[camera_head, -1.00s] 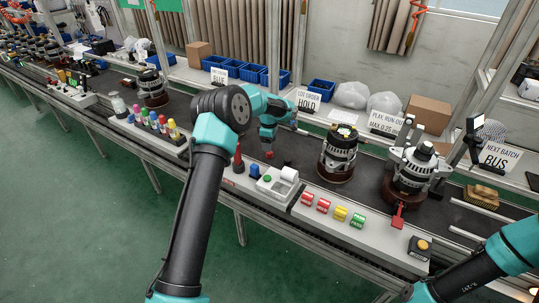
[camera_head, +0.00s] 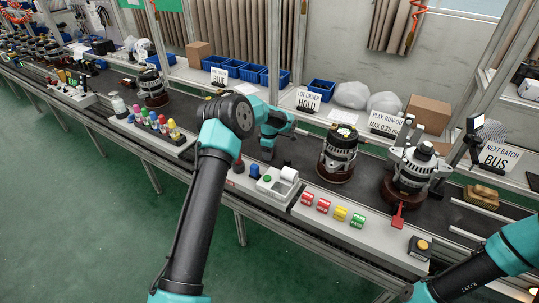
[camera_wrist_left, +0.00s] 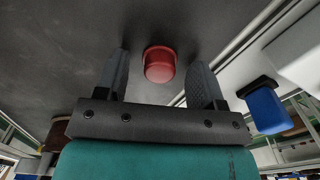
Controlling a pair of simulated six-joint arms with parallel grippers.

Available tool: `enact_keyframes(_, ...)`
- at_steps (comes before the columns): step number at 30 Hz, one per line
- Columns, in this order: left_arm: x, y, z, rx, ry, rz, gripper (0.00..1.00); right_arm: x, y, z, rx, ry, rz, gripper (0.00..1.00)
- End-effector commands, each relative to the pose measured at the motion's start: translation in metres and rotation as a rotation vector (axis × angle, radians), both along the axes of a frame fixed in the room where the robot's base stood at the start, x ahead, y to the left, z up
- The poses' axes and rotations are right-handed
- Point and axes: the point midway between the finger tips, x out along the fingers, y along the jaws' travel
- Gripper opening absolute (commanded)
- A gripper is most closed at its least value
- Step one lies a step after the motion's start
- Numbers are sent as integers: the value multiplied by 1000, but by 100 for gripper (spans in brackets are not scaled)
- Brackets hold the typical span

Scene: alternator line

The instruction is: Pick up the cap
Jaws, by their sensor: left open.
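The cap is a small red cylinder (camera_wrist_left: 158,66) on the dark belt in the left wrist view. My left gripper (camera_wrist_left: 159,60) is open, with one finger on each side of the cap and visible gaps between. In the head view my left gripper (camera_head: 267,152) is low over the belt, and the cap is hidden there behind it. My right arm shows at the lower right of the head view, but its gripper is out of the picture.
A blue knob-like part (camera_wrist_left: 265,108) stands beside the right finger, and also shows in the head view (camera_head: 254,171). A white device (camera_head: 278,184) is on the front ledge. An alternator (camera_head: 339,152) stands right of the gripper on the belt (camera_head: 300,155).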

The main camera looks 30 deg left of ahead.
Motion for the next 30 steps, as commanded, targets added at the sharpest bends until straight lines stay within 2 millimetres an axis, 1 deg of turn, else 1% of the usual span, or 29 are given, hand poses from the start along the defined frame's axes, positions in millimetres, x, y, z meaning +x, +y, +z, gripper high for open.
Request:
enact_keyframes(5, 0, 0, 0, 0, 0, 0, 63, 0, 0, 0, 0, 0, 0, 43)
enact_keyframes(21, 0, 0, 0, 0, 0, 0, 11, 0, 0, 0, 0, 0, 0, 43)
enact_keyframes(22, 0, 0, 0, 0, 0, 0, 10, 0, 0, 0, 0, 0, 0, 43)
enact_keyframes(30, 0, 0, 2, 0, -1, 0, 10, 0, 0, 0, 0, 0, 0, 43)
